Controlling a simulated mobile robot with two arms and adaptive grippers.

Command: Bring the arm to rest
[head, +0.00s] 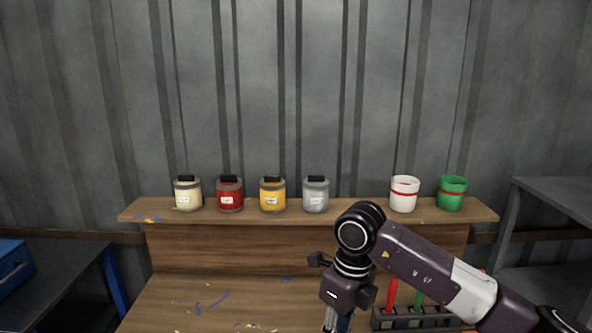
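My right arm (430,268) comes in from the right, its purple and white link bent down at a round black joint. My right gripper (337,318) points down over the front of the wooden bench (210,290). Its fingertips are cut off by the bottom edge of the head view, so I cannot tell whether it is open or holds anything. My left gripper is not in view.
On the raised shelf (345,211) stand cream (188,196), red (230,196), yellow (272,197) and grey (316,197) jars, then white (404,195) and green (451,194) cups. A dark rack (385,319) holds red- and green-handled tools beside my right gripper. The bench's left part is clear.

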